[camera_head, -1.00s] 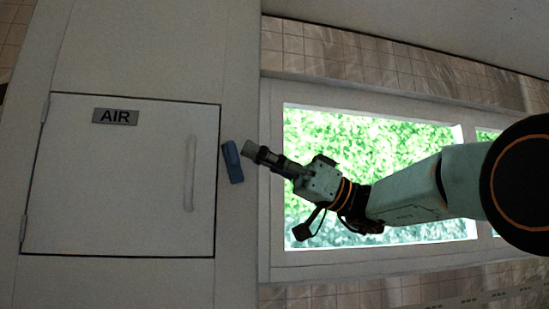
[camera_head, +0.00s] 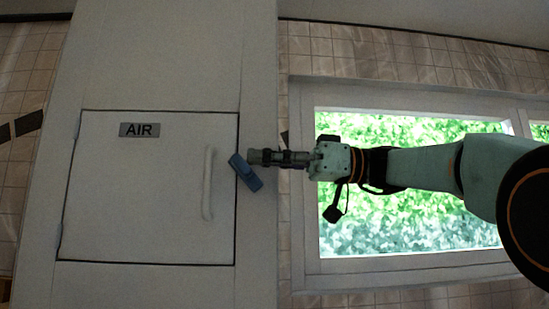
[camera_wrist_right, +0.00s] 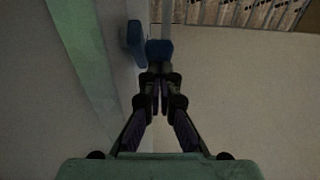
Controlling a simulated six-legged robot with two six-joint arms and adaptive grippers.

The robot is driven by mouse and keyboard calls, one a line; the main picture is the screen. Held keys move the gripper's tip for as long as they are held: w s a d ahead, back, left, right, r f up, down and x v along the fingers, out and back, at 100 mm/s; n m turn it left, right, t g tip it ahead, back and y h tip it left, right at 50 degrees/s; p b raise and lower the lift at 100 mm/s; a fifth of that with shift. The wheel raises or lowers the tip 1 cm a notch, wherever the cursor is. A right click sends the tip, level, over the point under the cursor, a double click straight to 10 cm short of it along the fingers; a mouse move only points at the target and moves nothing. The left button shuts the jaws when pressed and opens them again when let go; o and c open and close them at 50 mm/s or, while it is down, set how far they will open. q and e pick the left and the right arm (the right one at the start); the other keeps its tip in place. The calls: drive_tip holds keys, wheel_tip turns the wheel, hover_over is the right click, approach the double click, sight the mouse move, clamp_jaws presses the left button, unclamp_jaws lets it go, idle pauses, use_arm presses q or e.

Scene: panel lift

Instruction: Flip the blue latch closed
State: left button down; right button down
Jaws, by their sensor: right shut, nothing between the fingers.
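The blue latch (camera_head: 246,173) sits at the right edge of the closed white panel door marked AIR (camera_head: 140,220). It is tilted, its upper end to the left over the door's edge and its lower end to the right on the frame. My right gripper (camera_head: 254,157) is shut and empty, its tips at the latch's upper right side; whether they touch it I cannot tell. In the right wrist view the shut fingertips (camera_wrist_right: 159,68) are just below a blue part of the latch (camera_wrist_right: 158,49), with another blue part (camera_wrist_right: 132,40) to the left. My left gripper is not in view.
A pale vertical handle (camera_head: 208,185) stands on the door left of the latch. A window (camera_head: 420,225) with green beyond lies behind my right arm. The white frame (camera_head: 258,240) below the latch is clear.

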drive_tip(key=shift+a, duration=0.3)
drive_tip(key=shift+s+a+r+b, duration=0.1)
drive_tip(key=shift+s+a+b, duration=0.1)
drive_tip(key=shift+a, duration=0.2)
drive_tip(key=shift+s+a+r+b, duration=0.1)
drive_tip(key=shift+s+a+b, duration=0.1)
drive_tip(key=shift+a, duration=0.2)
drive_tip(key=shift+w+d+f, duration=0.15)
drive_tip(key=shift+w+d, duration=0.15)
drive_tip(key=shift+w, duration=0.05)
drive_tip(key=shift+s+a, duration=0.25)
drive_tip(key=shift+w+d, duration=0.2)
drive_tip(key=shift+d, duration=0.05)
drive_tip(key=shift+s+a, duration=0.2)
